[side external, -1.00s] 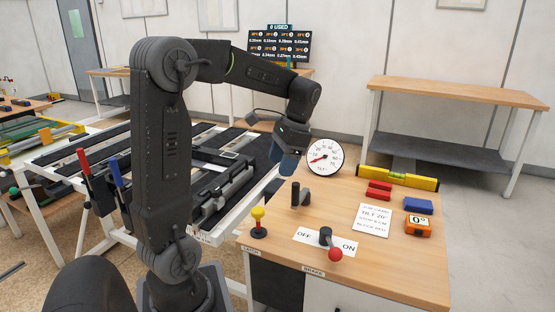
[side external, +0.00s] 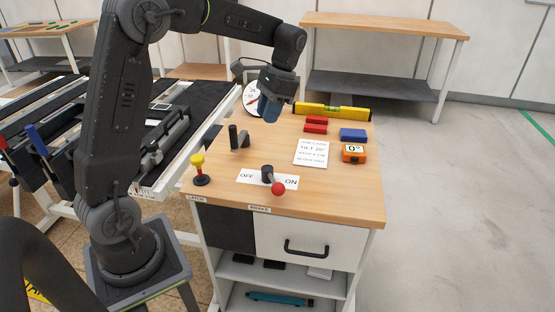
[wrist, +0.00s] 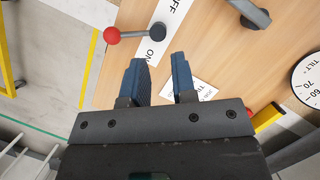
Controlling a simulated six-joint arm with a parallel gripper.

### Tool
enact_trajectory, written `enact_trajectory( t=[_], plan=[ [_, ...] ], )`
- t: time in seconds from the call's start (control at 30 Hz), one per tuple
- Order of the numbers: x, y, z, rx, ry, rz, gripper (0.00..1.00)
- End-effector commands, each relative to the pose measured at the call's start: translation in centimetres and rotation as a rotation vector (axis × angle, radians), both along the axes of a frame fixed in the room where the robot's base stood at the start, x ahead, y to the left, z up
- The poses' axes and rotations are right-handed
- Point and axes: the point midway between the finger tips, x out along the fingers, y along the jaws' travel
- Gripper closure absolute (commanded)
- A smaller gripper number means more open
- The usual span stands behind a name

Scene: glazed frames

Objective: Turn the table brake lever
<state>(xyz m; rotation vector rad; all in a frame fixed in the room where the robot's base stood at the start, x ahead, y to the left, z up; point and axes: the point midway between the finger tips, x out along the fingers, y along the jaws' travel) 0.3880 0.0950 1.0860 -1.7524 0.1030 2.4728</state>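The brake lever has a black hub (side external: 267,173) and an arm ending in a red ball (side external: 278,188). It sits on a white OFF/ON plate (side external: 250,178), with the ball toward the table's front edge, nearer the ON word. In the wrist view the red ball (wrist: 112,35) is at upper left and the hub (wrist: 157,31) lies just beyond my fingertips in the picture. My gripper (side external: 269,110) hangs above the table, behind the lever and apart from it. Its blue fingers (wrist: 159,62) are open, with nothing between them.

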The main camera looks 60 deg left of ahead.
Motion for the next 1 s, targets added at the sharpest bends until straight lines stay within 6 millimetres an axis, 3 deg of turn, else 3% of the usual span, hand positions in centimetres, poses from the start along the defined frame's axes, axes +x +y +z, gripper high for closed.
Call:
enact_trajectory(
  t=[0.03, 0.1, 0.2, 0.3, 0.47, 0.93, 1.0],
  plan=[
    [2.1, -2.9, -0.7, -0.003, -0.006, -0.039, 0.8],
    [4.0, -6.3, -1.3, -0.006, -0.017, -0.068, 0.86],
    [5.7, -10.0, -2.0, -0.011, -0.028, -0.096, 0.96],
    [6.4, -11.9, -2.4, -0.013, -0.034, -0.11, 1.0],
    [6.2, -12.3, -3.4, -0.014, -0.035, -0.109, 1.0],
    [3.5, -11.5, -12.2, -0.015, -0.031, -0.11, 1.0],
    [2.5, -11.3, -12.1, -0.015, -0.036, -0.108, 1.0]
  ],
)
